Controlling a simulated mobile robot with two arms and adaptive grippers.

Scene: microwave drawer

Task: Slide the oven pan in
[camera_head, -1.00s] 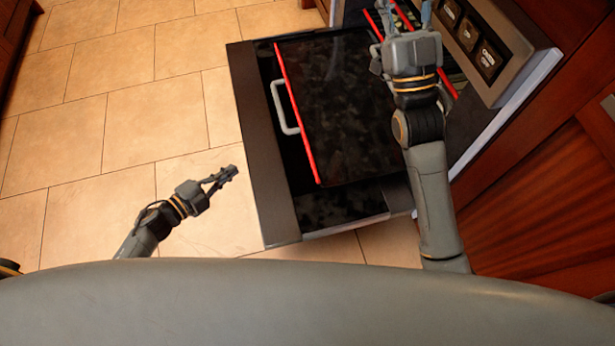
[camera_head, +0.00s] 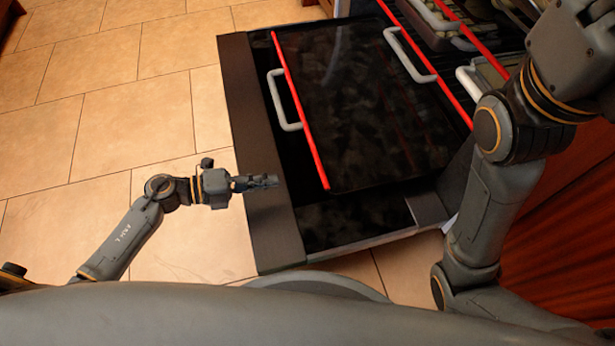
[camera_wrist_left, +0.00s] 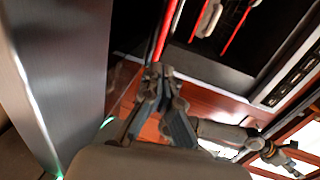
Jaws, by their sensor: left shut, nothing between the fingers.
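The oven pan (camera_head: 365,110) is a dark glossy slab with a red edge and a grey handle on its left side. It lies pulled out over the open drawer (camera_head: 262,150), whose front is a broad steel strip. My left gripper (camera_head: 266,182) is shut and empty. In the head view, its tips overlap the steel strip, below and left of the pan's handle; contact cannot be told. Its fingers also show in the left wrist view (camera_wrist_left: 163,100). My right gripper (camera_head: 535,15) is at the top right corner, with its fingers mostly cut off or hidden.
A second red edge with a grey handle (camera_head: 408,55) lies farther right, by the oven interior. More racks and objects (camera_head: 455,25) show behind it. Brown wood panels (camera_head: 560,200) stand at the lower right. The tiled floor (camera_head: 110,90) at left is clear.

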